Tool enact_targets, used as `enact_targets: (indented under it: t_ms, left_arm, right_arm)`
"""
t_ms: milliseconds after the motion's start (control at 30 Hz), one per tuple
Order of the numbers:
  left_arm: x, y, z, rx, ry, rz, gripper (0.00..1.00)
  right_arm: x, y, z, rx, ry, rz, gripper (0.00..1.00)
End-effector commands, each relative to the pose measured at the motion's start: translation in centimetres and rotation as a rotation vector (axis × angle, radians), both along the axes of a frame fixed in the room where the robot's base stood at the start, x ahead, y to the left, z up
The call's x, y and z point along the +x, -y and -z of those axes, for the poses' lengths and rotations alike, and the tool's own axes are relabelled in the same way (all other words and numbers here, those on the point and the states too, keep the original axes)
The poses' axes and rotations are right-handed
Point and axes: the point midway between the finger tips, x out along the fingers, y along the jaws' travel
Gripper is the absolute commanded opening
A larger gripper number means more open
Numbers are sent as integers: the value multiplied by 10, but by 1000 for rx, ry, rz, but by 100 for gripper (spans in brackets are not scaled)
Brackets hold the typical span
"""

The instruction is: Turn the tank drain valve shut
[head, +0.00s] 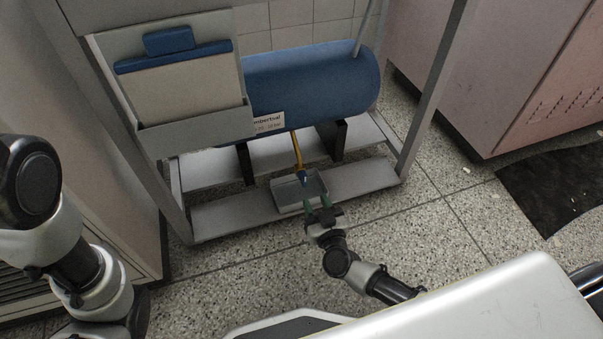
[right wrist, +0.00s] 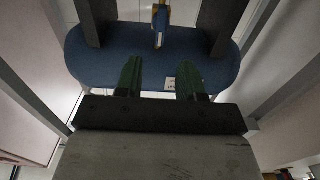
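A blue cylindrical tank (head: 315,85) lies on its side in a grey frame. A thin yellow drain pipe (head: 297,150) runs down from it to a small blue valve part (head: 304,177) above a shallow grey tray (head: 284,196). My right gripper (head: 317,204) is at the tray's front edge, with its green fingers apart and empty. In the right wrist view the tank (right wrist: 100,62) and the blue and yellow valve (right wrist: 160,22) show beyond the spread fingers (right wrist: 160,78); the valve is not between them. My left arm shows at the left; its gripper is out of view.
Frame posts stand on both sides of the tank. A grey holder (head: 195,130) with a beige board hangs at the left front. The low shelf (head: 235,212) carries the tray. Speckled floor (head: 400,225) is free to the right; a dark mat (head: 550,190) lies farther right.

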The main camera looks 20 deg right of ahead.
Motion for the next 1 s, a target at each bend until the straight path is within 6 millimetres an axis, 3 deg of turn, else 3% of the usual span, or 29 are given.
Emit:
enact_targets:
  t_ms: [300, 500, 900, 1000]
  left_arm:
    - [-8, 1, 28, 2, 24, -2, 43]
    - [-8, 1, 41, 2, 24, -2, 43]
    - [-8, 1, 43, 2, 25, -1, 43]
    - [-8, 1, 43, 2, 25, -1, 43]
  right_arm:
    - [61, -2, 5, 0, 4, 1, 38]
    - [87, -3, 3, -1, 3, 0, 38]
    - [95, -3, 0, -1, 1, 0, 38]
    - [95, -3, 0, 0, 1, 0, 24]
